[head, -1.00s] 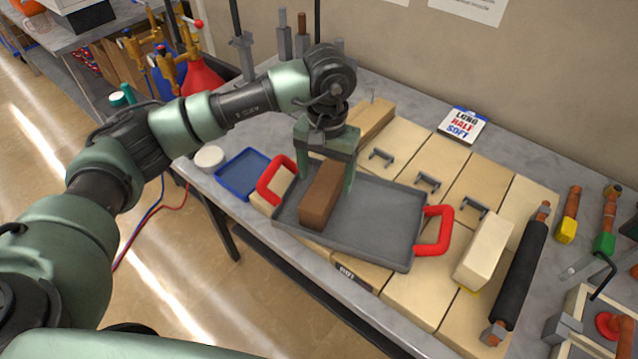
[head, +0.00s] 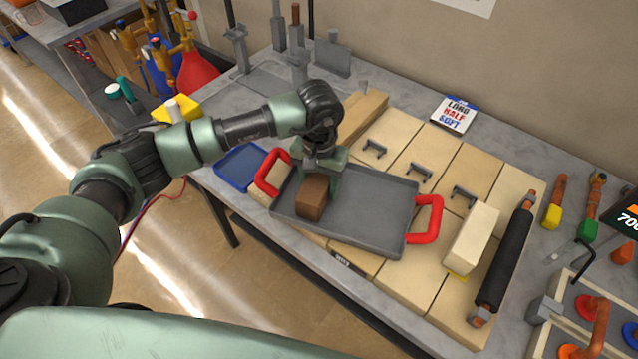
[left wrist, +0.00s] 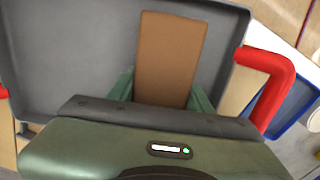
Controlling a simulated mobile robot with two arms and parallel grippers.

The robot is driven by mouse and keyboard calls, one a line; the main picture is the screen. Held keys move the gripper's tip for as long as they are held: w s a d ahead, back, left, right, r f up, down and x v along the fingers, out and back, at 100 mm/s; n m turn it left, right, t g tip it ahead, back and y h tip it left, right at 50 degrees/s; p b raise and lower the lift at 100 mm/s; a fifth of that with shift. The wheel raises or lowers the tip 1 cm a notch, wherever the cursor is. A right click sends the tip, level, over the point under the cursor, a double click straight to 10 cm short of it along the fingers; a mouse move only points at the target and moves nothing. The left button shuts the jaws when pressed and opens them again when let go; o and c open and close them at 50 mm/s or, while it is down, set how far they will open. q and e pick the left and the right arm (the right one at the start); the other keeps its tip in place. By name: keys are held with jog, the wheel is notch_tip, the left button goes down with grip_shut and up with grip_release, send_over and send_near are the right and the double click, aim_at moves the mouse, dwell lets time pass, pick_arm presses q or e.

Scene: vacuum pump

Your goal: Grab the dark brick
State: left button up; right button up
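The dark brown brick (head: 313,196) lies on the grey tray with red handles (head: 372,222), near its left end. My left gripper (head: 324,172) is right over the brick, low down, with a finger on each side of it. In the left wrist view the brick (left wrist: 168,60) stretches away between the two green fingers (left wrist: 160,92). Both fingers look close against its sides, but whether they press on it cannot be told. The palm hides the brick's near end. My right gripper is not in view.
The tray rests on pale wooden blocks on the grey bench. A cream brick (head: 472,238) and a black roller (head: 506,258) lie to the right. A blue tray (head: 240,168) is at the left. The right part of the grey tray is empty.

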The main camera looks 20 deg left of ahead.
pick_arm(q)
grip_shut()
jog(key=shift+w+r, duration=0.1)
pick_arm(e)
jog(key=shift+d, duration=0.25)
pick_arm(q)
jog(key=shift+r, duration=0.1)
